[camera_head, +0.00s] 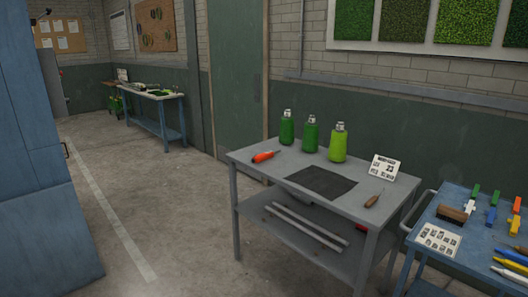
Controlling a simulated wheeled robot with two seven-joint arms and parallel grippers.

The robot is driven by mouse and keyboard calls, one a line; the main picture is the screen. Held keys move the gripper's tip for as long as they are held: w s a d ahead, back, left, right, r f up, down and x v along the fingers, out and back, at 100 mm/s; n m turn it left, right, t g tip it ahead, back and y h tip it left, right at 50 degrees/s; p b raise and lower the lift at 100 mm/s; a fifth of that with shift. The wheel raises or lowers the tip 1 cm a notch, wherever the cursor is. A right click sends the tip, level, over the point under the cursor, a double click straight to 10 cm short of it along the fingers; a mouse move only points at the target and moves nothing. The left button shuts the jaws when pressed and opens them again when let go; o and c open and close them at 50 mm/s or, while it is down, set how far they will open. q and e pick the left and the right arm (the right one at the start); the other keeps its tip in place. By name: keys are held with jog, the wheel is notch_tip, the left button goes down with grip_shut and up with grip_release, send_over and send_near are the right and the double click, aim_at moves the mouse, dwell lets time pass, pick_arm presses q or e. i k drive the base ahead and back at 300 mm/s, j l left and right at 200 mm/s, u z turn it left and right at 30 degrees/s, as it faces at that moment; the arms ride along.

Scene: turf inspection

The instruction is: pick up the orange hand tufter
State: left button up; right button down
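An orange hand tufter (263,157) lies on the left end of the grey table (255,163). Its orange handle points to the left and a thin dark shaft points to the right. It lies flat and nothing touches it from above. Neither of my grippers shows in the head view, so I cannot see whether they are open or shut.
Three green bottles (311,134) stand along the table's back edge. A dark mat (321,182), a white card (384,168) and a brown-handled tool (374,200) share the tabletop. A blue cart (463,206) stands right. Bare floor (180,230) lies left.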

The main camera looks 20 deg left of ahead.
aim_at(265, 156)
jog(key=i+j, duration=0.8)
jog(key=i, duration=0.15)
jog(key=i+j, duration=0.75)
jog(key=i, duration=0.15)
